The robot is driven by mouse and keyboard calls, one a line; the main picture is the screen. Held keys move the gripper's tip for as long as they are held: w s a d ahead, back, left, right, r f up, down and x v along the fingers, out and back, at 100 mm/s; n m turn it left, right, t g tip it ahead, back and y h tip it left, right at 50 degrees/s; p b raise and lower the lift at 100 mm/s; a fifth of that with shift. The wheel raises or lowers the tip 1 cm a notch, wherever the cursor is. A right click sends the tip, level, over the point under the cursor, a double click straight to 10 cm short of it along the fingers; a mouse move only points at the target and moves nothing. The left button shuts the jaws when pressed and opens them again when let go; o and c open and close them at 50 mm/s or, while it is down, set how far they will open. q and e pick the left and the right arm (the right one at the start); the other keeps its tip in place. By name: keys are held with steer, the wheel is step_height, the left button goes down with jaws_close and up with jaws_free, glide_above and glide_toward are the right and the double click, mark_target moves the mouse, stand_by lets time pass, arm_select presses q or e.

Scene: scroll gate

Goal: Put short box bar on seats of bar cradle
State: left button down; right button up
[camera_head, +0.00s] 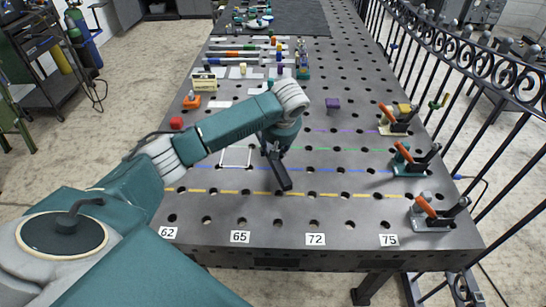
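My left arm reaches in from the left across the table. Its gripper (283,180) points down over the middle of the near table, close to the yellow dashed line. Its dark fingers are seen nearly edge-on, so I cannot tell whether they are open or shut, and I see nothing held. Several coloured bars (232,54) lie side by side across the far part of the table, well beyond the gripper. I cannot tell which one is the short box bar. I cannot clearly pick out the bar cradle. My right gripper is not in view.
Toggle clamps with orange handles (424,207) stand along the right table edge. A red knob (177,123), an orange block (191,101), a cream slotted block (204,81) and a purple block (333,104) stand farther back.

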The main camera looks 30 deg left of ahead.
arm_select(q)
steer(key=shift+f+p, duration=0.3)
steer(key=shift+f, duration=1.8)
steer(key=shift+f, duration=0.1)
steer(key=c, duration=1.5)
jaws_free()
steer(key=shift+s, duration=0.1)
